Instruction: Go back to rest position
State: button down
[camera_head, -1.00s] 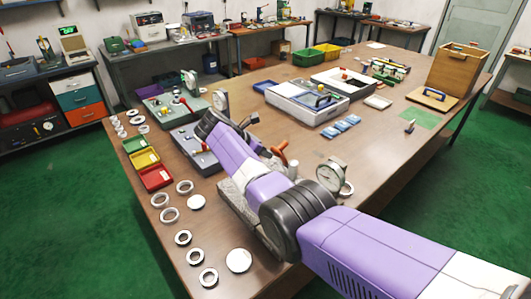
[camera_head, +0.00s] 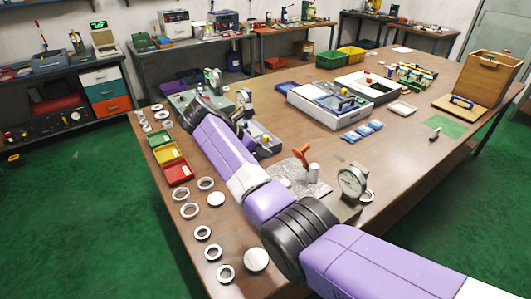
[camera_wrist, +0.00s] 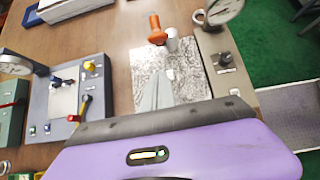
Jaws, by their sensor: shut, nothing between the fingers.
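My gripper shows in the wrist view (camera_wrist: 158,92) as narrow grey fingers, closed together with nothing between them. They are over a mottled grey plate (camera_wrist: 143,64) with an orange-handled tool (camera_wrist: 156,30). In the head view my purple and white arm reaches from the lower right to the upper left over the table (camera_head: 350,215); the fingertips cannot be made out there. Several metal bearing rings lie along the table's left front, such as one ring (camera_head: 190,210) and another near the front (camera_head: 226,273).
Green, yellow (camera_head: 171,153) and red (camera_head: 178,172) trays sit left of my arm. A dial gauge stand (camera_head: 352,182) is close to its right. A panel with levers (camera_wrist: 75,92) lies left in the wrist view.

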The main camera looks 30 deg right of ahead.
dwell(0.4)
jog(key=w+a+r+m+t+y, duration=0.1)
jog(key=w+a+m+t, duration=0.2)
jog(key=w+t, duration=0.15)
jog(key=w+a+m+t+y, duration=0.2)
jog(key=w+a+t, duration=0.15)
jog(key=w, duration=0.25)
jog(key=s+a+f+m+t+y, duration=0.4)
jog(key=s+a+f+m+t, duration=0.25)
jog(key=s, duration=0.45)
jog(key=s+a+r+m+y, duration=0.1)
jog(key=s+m, duration=0.2)
jog(key=s, duration=2.2)
jog(key=s+r+m, duration=0.2)
jog(key=s+m, duration=0.2)
jog(key=s, duration=2.1)
jog(key=shift+s+a+y, duration=0.4)
